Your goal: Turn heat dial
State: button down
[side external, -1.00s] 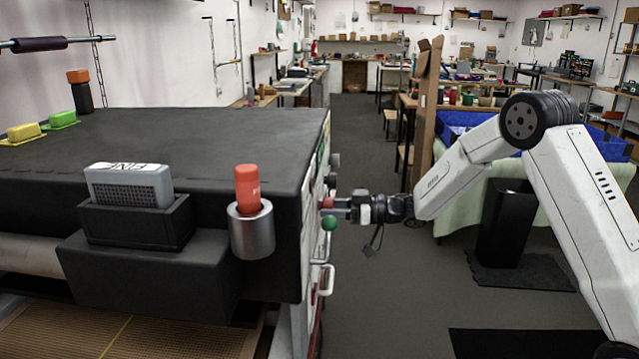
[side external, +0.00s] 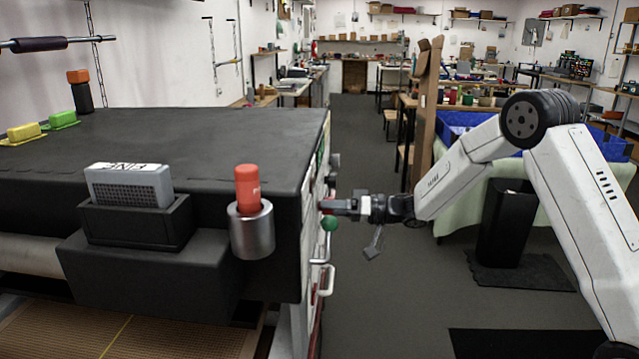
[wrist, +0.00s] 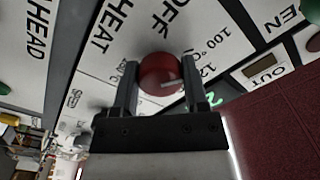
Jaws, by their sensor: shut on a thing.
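The heat dial (wrist: 160,74) is a round red knob with a white mark, on a white panel lettered HEAT, OFF, 100 °C and a partly hidden number starting 12. In the wrist view the white mark points right, roughly toward the temperature figures. My gripper (wrist: 160,68) is shut on the dial, one finger on each side. In the side external view my gripper (side external: 327,205) reaches level from the right to the machine's front panel, and it mostly hides the dial there.
A green knob (side external: 329,224) sits just below my gripper, with a white handle (side external: 327,280) lower on the panel. A metal cup (side external: 252,232) holding an orange-red cylinder (side external: 247,187) is on the near side. The aisle floor behind is free.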

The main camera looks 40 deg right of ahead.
dwell(0.4)
jog(key=shift+c, duration=0.5)
grip_release()
jog(key=shift+d, duration=0.1)
jog(key=v, duration=0.7)
jog(key=shift+s+d, duration=0.25)
jog(key=shift+s, duration=0.1)
jog(key=shift+w+r, duration=0.1)
